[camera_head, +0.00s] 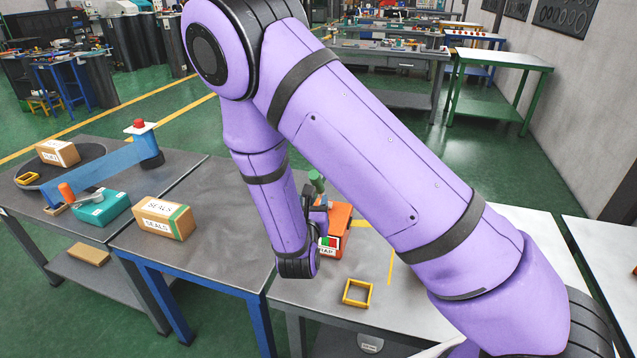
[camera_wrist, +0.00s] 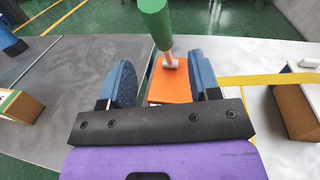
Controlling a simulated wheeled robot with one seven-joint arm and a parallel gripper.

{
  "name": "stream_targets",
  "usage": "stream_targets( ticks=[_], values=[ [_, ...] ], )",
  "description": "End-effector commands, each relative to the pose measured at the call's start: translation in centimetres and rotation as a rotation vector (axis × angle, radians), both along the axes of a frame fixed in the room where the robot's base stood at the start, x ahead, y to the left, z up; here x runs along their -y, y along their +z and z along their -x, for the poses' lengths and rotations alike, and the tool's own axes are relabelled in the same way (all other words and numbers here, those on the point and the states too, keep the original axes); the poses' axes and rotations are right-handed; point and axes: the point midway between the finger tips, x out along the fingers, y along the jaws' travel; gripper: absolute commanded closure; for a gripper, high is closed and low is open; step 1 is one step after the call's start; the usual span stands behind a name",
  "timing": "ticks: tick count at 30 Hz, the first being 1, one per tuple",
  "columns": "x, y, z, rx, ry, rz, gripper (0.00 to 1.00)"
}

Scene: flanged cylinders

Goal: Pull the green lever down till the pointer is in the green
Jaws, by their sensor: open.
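The lever has a green grip (camera_head: 316,181) and stands up from an orange device (camera_head: 338,222) on the table. In the wrist view the green grip (camera_wrist: 154,20) is at top centre, its pale shaft running down to the orange body (camera_wrist: 172,88). A small red and green gauge (camera_head: 329,243) shows on the device's front; its pointer is too small to read. My gripper (camera_wrist: 163,78) is open, with a blue finger on each side of the view. The grip appears beyond the fingertips, not clasped. In the head view my arm partly hides the gripper and device.
A yellow square frame (camera_head: 357,293) lies in front of the device. A SEALS box (camera_head: 164,218) stands on the table to the left, beside a teal box (camera_head: 104,208). A brown box (camera_wrist: 297,108) is at the wrist view's right.

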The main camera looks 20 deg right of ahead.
Motion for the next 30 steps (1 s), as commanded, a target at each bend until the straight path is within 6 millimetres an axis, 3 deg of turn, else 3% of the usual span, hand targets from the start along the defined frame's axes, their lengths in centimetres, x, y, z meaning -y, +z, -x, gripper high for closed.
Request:
stream_targets(
  ticks=[9, 15, 28, 29, 30],
  values=[
    [2.6, 0.1, -5.1, 0.002, -0.004, -0.001, 0.43],
    [3.7, 0.0, -7.2, 0.001, -0.003, -0.001, 0.43],
    [4.1, 0.1, -8.1, 0.001, -0.002, -0.001, 0.43],
    [4.1, 0.1, -8.1, 0.001, -0.002, -0.001, 0.45],
    [4.1, 0.1, -8.1, 0.001, -0.002, -0.001, 0.55]
  ],
)
